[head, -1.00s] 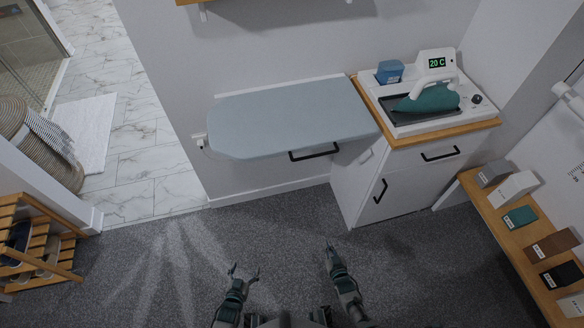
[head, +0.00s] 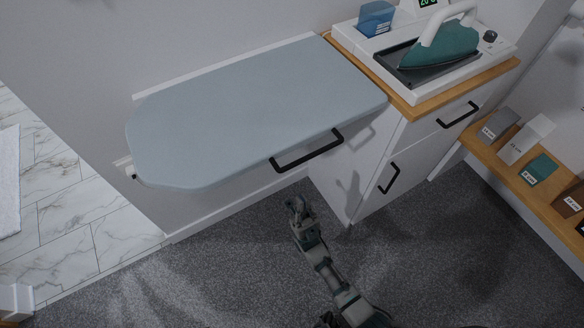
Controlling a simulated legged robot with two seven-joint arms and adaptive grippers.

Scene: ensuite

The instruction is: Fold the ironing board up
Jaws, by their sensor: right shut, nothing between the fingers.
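The ironing board (head: 245,110) is a grey-blue padded board standing out level from the wall, left of the cabinet. A black bar handle (head: 308,153) is fixed along its front edge. My right gripper (head: 298,203) is shut and empty. In the picture it appears just below the handle, apart from it, over the dark carpet. My left gripper is out of view. The hinge and supports under the board are hidden.
A white cabinet (head: 372,190) with black handles stands right of the board. On its wooden top sits a station with a green iron (head: 440,48) and a blue container (head: 376,19). A wooden shelf (head: 500,160) with small boxes is at right. The carpet (head: 220,270) is clear.

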